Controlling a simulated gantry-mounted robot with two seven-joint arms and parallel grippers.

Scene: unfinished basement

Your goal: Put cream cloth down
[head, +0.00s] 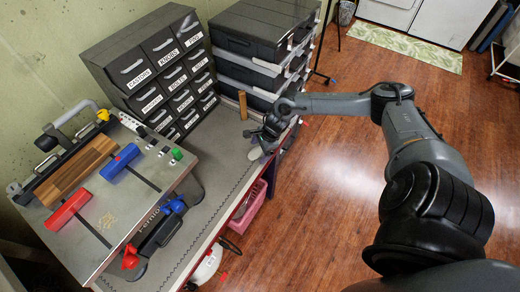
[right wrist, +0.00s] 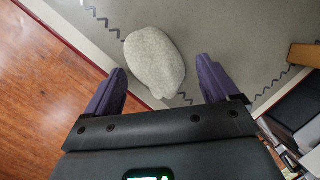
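The cream cloth (right wrist: 155,62) is a pale, rounded, crumpled lump on the grey worktop. In the head view the cloth (head: 255,153) shows as a small pale patch under my right gripper (head: 265,138), near the worktop's far right end. In the right wrist view my right gripper (right wrist: 161,66) is open, with one dark purple finger on each side of the cloth's nearer part. I see gaps between the fingers and the cloth; I cannot tell the height between them. My left gripper is not in view.
A wooden-handled item (head: 242,104) stands just behind the right gripper. Black labelled drawers (head: 150,70) and stacked black cases (head: 262,30) line the back. A workbench with clamps (head: 100,190) fills the left. The worktop (head: 222,185) between is mostly bare; its edge drops to the wood floor.

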